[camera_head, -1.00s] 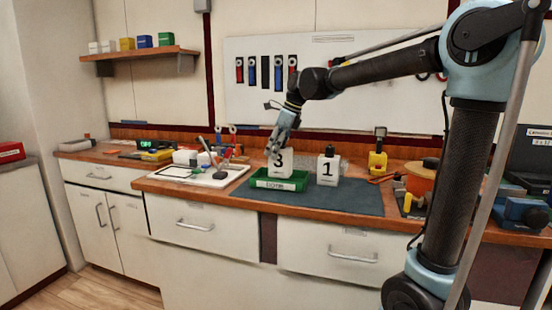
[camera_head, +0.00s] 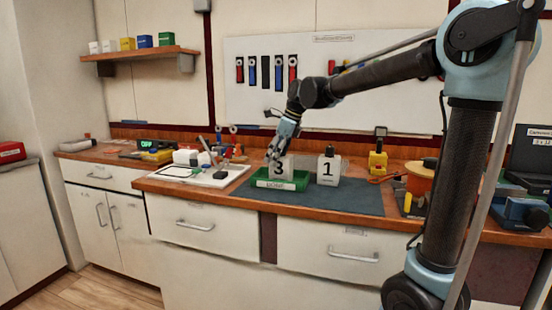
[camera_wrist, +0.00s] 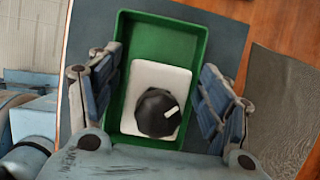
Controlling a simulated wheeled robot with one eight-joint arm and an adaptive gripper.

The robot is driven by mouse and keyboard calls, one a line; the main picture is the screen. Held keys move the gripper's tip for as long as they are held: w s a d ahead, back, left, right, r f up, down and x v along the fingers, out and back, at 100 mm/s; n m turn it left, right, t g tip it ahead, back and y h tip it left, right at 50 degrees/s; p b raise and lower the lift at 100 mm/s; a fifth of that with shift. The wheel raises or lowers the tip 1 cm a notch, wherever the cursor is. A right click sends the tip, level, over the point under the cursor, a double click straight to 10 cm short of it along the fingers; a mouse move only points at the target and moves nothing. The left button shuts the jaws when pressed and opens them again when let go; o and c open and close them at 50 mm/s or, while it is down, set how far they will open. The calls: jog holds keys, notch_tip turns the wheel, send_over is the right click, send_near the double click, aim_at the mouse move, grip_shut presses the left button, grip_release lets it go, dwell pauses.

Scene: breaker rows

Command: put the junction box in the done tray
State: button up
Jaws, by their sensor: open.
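A white box marked 3 (camera_head: 279,170) with a black knob on top stands upright in the green tray (camera_head: 262,184), whose front label is too small to read surely. In the wrist view the white box (camera_wrist: 150,76) lies inside the walls of the green tray (camera_wrist: 190,31). My gripper (camera_head: 273,154) is open over this box, with one finger on each side and a gap between the fingers and the box. A second white box marked 1 (camera_head: 328,170) stands on the dark mat to the right of the tray.
The dark mat (camera_head: 350,199) has free room at its front right. A white board with small parts (camera_head: 205,176) lies to the left. A yellow tool (camera_head: 378,162) and an orange spool (camera_head: 419,178) stand to the right. A pegboard (camera_head: 330,95) is behind.

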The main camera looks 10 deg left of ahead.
jog(key=v, duration=1.2)
jog(key=shift+s, duration=0.1)
